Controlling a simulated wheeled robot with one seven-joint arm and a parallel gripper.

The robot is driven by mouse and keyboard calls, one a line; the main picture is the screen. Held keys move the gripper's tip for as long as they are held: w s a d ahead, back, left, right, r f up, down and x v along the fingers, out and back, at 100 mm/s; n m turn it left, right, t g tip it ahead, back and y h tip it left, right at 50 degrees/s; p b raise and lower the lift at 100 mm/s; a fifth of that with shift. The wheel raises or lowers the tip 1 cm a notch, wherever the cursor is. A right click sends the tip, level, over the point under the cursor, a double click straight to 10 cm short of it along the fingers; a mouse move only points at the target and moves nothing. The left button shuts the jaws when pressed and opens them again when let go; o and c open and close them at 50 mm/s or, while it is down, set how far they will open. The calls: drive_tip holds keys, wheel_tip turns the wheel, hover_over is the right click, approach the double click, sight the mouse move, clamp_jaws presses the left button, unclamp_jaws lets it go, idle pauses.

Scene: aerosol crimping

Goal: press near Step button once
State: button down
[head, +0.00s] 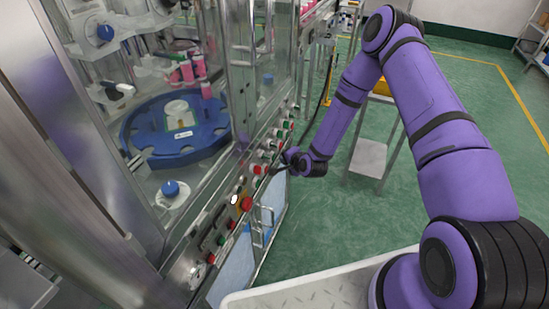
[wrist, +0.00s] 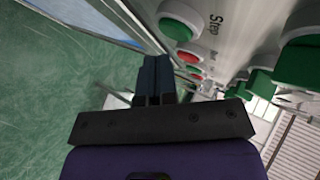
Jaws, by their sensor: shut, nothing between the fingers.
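In the wrist view, a round green button (wrist: 180,19) with a pale collar sits beside the printed word "Step" on the control panel. A red button (wrist: 189,57) is just beyond it on the same panel. My gripper (wrist: 155,62) is shut and empty, its dark fingers side by side. The fingertips are left of the red button and below the green one in the picture; whether they touch the panel cannot be told. In the head view my gripper (head: 277,169) is in front of the button panel, close to a red button (head: 257,169). The Step label is too small to read there.
The panel (head: 221,215) carries several more buttons and a red mushroom button (head: 246,204) on yellow. Door handles (head: 262,228) stick out below. Behind glass is a blue turntable (head: 160,150). A metal stand (head: 369,157) is right of my wrist; green floor is open beyond.

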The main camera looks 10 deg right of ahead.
drive_tip(key=shift+w+a, duration=0.1)
idle(0.6)
drive_tip(key=shift+w+a, duration=0.2)
drive_tip(key=shift+a, duration=0.05)
drive_tip(key=shift+w+a, duration=0.2)
drive_tip(key=shift+a, duration=0.15)
idle(1.0)
drive_tip(key=shift+d, duration=0.1)
drive_tip(key=shift+s+d, duration=0.5)
drive_tip(key=shift+d, duration=0.2)
drive_tip(key=shift+s+d, duration=0.75)
drive_tip(key=shift+d, duration=0.2)
drive_tip(key=shift+s+d, duration=0.7)
drive_tip(key=shift+d, duration=0.25)
drive_tip(key=shift+r, duration=0.15)
